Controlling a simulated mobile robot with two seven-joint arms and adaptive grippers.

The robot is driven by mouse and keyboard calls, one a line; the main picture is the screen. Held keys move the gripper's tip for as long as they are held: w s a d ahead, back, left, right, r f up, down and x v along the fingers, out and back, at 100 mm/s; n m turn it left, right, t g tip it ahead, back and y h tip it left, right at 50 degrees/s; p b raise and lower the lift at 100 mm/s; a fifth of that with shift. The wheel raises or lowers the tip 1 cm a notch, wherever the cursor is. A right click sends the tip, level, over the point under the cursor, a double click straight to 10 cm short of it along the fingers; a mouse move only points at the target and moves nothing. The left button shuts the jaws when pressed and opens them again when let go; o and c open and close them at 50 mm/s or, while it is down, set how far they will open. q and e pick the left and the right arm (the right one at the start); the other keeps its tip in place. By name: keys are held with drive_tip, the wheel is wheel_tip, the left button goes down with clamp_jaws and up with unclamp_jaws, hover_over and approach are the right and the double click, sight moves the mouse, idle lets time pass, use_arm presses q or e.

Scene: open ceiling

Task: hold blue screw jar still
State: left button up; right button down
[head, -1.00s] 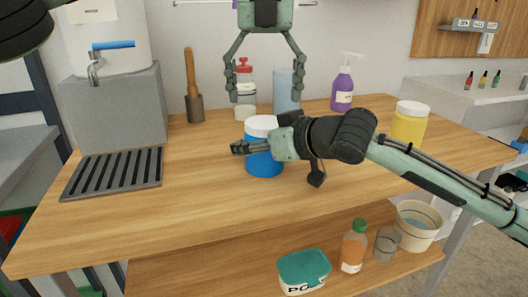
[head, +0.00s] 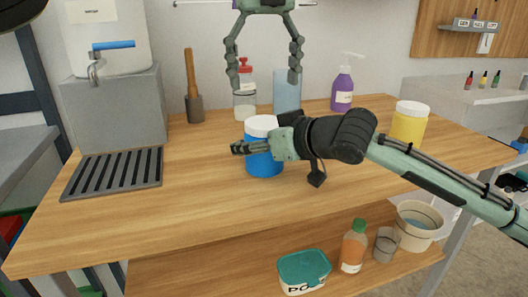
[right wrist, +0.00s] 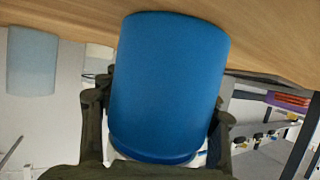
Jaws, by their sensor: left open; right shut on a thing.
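The blue screw jar (head: 264,163) with a white lid stands upright on the wooden table. My right gripper (head: 245,149) reaches in from the right and is shut around the jar's side. In the right wrist view the blue jar (right wrist: 168,85) fills the middle, between the two dark fingers (right wrist: 160,130). My left gripper (head: 264,82) hangs from above, behind and over the jar, with its fingers spread wide and nothing between them. The part of the jar behind my right gripper is hidden.
Behind stand a red-capped bottle (head: 245,103), a light blue cylinder (head: 287,95) and a purple pump bottle (head: 342,88). A yellow jar (head: 409,126) is at right. A dark drain grate (head: 113,173) lies left. The table front (head: 200,215) is clear.

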sight(264, 122)
use_arm(q)
wheel_tip(264, 122, down, 7)
drive_tip(key=shift+f, duration=0.2)
drive_tip(key=shift+c, duration=0.6)
drive_tip(key=c, duration=1.1)
drive_tip(key=m, duration=0.3)
drive_tip(key=shift+a, duration=0.1)
drive_tip(key=o, duration=1.3)
drive_tip(key=shift+r, duration=0.1)
